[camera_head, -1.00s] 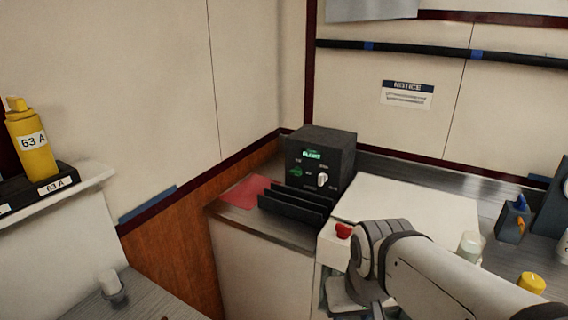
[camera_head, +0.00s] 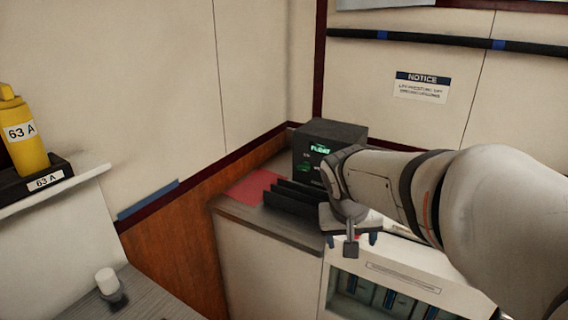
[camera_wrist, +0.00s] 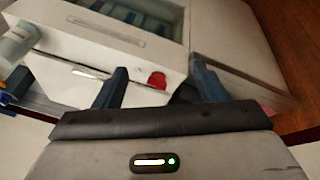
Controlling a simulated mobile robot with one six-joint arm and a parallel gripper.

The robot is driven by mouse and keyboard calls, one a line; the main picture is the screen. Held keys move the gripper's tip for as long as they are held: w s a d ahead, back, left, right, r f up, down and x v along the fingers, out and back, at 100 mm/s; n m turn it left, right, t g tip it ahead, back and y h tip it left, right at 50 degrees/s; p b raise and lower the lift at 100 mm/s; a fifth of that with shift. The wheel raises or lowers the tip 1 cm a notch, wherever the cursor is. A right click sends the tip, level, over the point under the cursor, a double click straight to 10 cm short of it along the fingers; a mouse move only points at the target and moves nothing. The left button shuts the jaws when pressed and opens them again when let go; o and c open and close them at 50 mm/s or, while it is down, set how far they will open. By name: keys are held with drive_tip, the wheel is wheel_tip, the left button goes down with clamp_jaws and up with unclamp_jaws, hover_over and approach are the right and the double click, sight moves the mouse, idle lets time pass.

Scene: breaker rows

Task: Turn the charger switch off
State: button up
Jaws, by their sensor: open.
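The charger is a black box (camera_head: 305,148) with a green lit display, on the counter in the back corner. In the head view, my arm covers the right part of its front, where its white switch knob was seen before. My gripper (camera_head: 351,241) is open and points down, in front of the charger and to its lower right. In the wrist view, the two dark fingers of my gripper (camera_wrist: 160,85) are spread apart with nothing held. The charger is not clearly seen in the wrist view.
Black upright dividers (camera_head: 290,199) and a red mat (camera_head: 250,187) lie before the charger. A red button (camera_wrist: 157,80) shows between my fingers on a white cabinet (camera_wrist: 85,72).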

drive_tip(key=w+f+m+t+h+b, duration=0.1)
drive_tip(key=w+m+t+h+b, duration=0.15)
drive_tip(key=w, duration=1.85)
drive_tip(key=m+t+h+b, duration=0.3)
drive_tip(key=t, duration=0.2)
approach(302, 167)
drive_tip(key=p+x, duration=0.2)
drive_tip(key=x, duration=0.6)
drive_tip(key=shift+s, duration=0.1)
drive_tip(key=c, duration=1)
drive_tip(key=shift+a+n+b, duration=0.15)
drive_tip(key=shift+n+b, duration=0.2)
drive_tip(key=shift+n, duration=0.3)
